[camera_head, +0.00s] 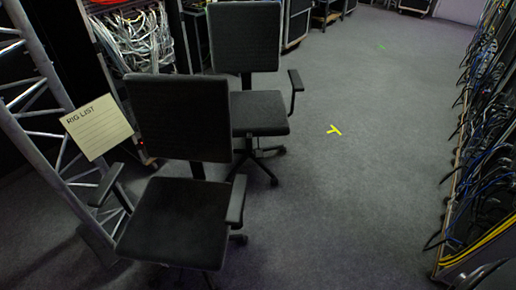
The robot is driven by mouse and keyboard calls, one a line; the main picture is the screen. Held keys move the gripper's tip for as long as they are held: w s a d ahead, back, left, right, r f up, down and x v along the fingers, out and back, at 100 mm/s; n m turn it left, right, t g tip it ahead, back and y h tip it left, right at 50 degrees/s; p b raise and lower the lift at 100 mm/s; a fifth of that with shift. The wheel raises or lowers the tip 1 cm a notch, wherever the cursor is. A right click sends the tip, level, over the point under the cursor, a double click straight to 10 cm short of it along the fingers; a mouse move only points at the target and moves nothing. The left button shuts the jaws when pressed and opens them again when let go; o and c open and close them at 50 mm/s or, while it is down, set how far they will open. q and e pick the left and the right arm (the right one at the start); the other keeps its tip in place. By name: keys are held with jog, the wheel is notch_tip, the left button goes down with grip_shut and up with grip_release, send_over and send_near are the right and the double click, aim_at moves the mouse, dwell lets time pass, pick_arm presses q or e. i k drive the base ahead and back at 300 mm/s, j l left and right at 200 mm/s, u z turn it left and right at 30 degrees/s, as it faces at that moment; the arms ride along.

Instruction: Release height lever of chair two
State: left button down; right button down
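Two dark office chairs stand on the grey floor. The nearer chair (172,222) is at the lower left, with a tall backrest, two armrests and a wide seat. The farther chair (259,112) stands behind it and a little to the right, its right armrest and part of its wheeled base showing. I cannot tell which one is chair two. No height lever can be made out on either chair; the undersides of the seats are dark or hidden. Neither of my grippers is in view.
A metal truss (45,80) with a "RIG LIST" sheet (97,127) stands at the left. A rack of tangled white cables (145,38) is behind the chairs. Cable-hung racks (487,140) line the right. The middle floor, with a yellow tape mark (334,130), is clear.

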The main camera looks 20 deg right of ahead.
aim_at(259, 153)
jog(key=i+l+u, duration=0.15)
jog(key=l, duration=0.2)
jog(key=i+l+u, duration=0.2)
jog(key=l, duration=0.2)
jog(key=i+l+u, duration=0.15)
jog(key=l, duration=0.25)
